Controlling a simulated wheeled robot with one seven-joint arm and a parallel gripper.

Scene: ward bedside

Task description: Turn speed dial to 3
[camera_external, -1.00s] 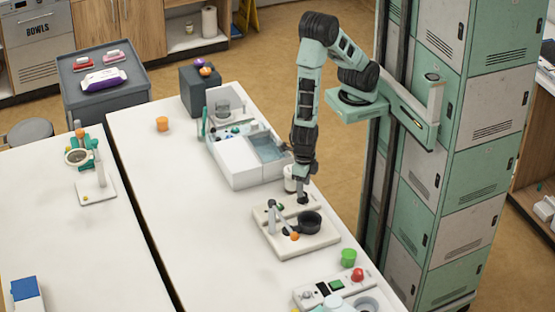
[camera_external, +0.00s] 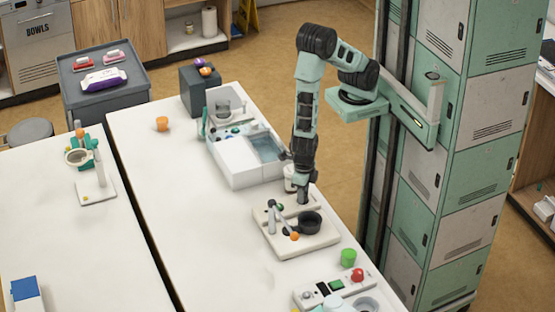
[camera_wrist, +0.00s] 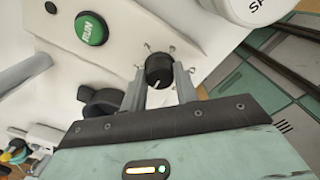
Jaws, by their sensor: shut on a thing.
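The speed dial (camera_wrist: 159,70) is a small black round knob with a pale pointer line, on a cream panel with small tick marks around it. No numbers on its scale can be read. My gripper (camera_wrist: 157,82) has one finger on each side of the dial and is shut on it. In the external view my gripper (camera_external: 303,199) points down at the back edge of the cream machine (camera_external: 283,247) and hides the dial. A green RUN button (camera_wrist: 91,29) lies left of the dial in the wrist view.
A white jar (camera_external: 290,183) stands close behind my gripper.

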